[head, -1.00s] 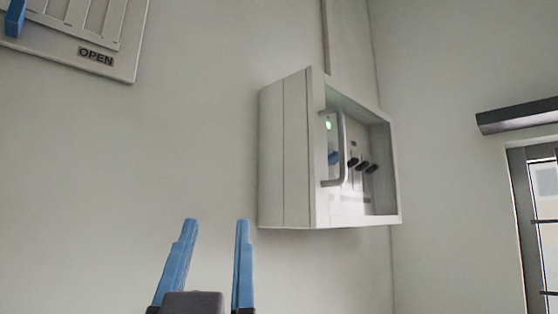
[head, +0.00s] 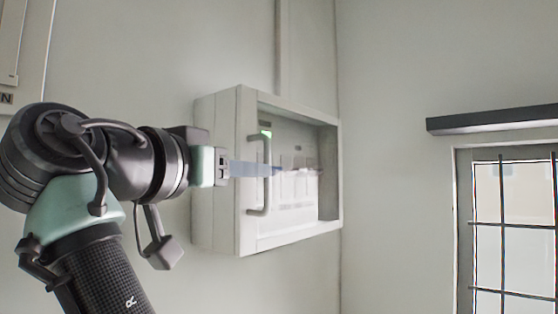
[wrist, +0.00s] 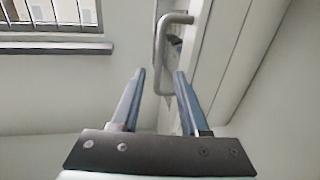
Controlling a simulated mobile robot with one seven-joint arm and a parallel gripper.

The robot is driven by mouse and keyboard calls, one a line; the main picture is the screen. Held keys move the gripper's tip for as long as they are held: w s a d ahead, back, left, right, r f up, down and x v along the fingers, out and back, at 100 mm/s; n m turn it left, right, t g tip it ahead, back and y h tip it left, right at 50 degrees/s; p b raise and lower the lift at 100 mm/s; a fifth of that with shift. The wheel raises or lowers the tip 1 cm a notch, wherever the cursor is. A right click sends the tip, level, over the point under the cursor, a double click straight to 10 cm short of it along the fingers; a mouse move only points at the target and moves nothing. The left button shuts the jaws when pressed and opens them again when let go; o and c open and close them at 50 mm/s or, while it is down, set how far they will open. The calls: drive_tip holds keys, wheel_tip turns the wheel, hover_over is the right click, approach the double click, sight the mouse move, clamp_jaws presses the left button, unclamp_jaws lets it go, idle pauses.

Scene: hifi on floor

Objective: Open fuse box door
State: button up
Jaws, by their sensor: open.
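The fuse box (head: 220,160) is a pale box on the wall, in the middle of the head view. Its glazed door (head: 290,215) looks shut. A grey bar handle (head: 266,190) stands upright near the door's left edge. My gripper (head: 255,169) reaches from the left, its blue fingers level with the middle of the handle. In the wrist view, my open gripper (wrist: 159,74) has one finger on each side of the handle (wrist: 159,52), which runs between the fingertips. Contact with the bar cannot be told. The switches inside are blurred behind the glass.
A barred window (head: 512,230) with a dark bar (head: 490,118) above it is at the right. A pale panel (head: 22,50) is on the wall at the upper left. A conduit (head: 282,45) rises above the box.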

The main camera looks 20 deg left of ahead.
drive_tip(key=p, duration=0.4)
approach(276, 171)
drive_tip(key=w+d, duration=0.3)
drive_tip(key=shift+w+d+f+p, duration=0.1)
drive_tip(key=shift+w+d+p, duration=0.05)
drive_tip(key=shift+w, duration=0.2)
drive_tip(key=shift+w+d+f+p, duration=0.1)
drive_tip(key=shift+w+d+p, duration=0.05)
drive_tip(key=shift+w, duration=0.25)
clamp_jaws()
idle(0.4)
